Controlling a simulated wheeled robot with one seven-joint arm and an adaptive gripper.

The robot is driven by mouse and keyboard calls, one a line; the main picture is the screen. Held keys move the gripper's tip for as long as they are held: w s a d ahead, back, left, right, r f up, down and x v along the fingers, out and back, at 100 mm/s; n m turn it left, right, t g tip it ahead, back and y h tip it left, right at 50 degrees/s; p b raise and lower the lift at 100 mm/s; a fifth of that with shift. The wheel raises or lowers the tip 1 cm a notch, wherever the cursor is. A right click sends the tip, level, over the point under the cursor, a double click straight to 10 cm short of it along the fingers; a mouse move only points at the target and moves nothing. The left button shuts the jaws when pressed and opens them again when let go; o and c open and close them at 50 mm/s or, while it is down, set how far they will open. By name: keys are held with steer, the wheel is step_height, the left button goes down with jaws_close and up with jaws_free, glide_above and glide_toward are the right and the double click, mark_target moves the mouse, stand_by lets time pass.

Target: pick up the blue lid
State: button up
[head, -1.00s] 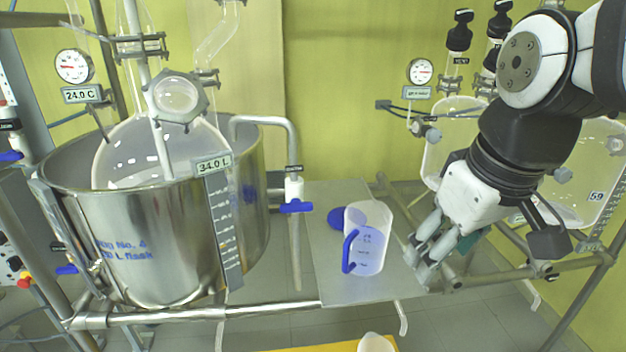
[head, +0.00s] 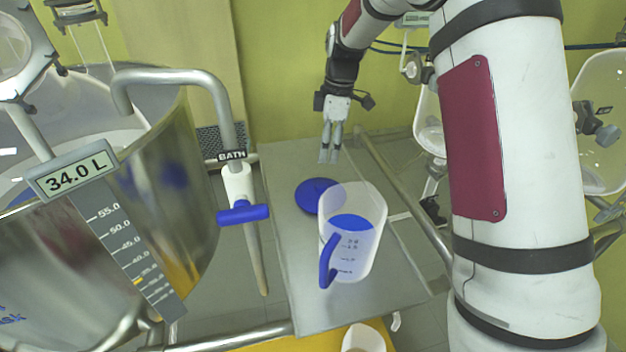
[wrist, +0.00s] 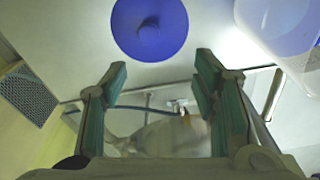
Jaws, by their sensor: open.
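The blue lid (head: 314,196) is a round disc lying on the grey shelf (head: 300,290), just behind and left of the measuring jug. In the wrist view the lid (wrist: 140,38) shows its round centre knob, above and beyond my fingertips. My gripper (head: 329,157) hangs above the far end of the shelf, behind the lid and apart from it. In the wrist view my gripper (wrist: 160,75) has its two green-padded fingers spread with nothing between them.
A clear jug (head: 362,255) with a blue handle and blue contents stands close to the lid's right. A metal bath vessel (head: 165,190) and a pipe with a blue valve handle (head: 243,214) stand left. A rail runs along the shelf's right side.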

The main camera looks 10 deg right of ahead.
steer(key=w+f, duration=0.1)
glide_above(321, 184)
steer(key=f, duration=0.7)
steer(key=shift+s+f, duration=0.3)
steer(key=shift+s, duration=0.05)
steer(key=shift+w+f, duration=0.15)
steer(key=shift+f, duration=1.45)
steer(key=shift+w+f, duration=0.15)
steer(key=shift+f, duration=1.4)
steer(key=c, duration=1.3)
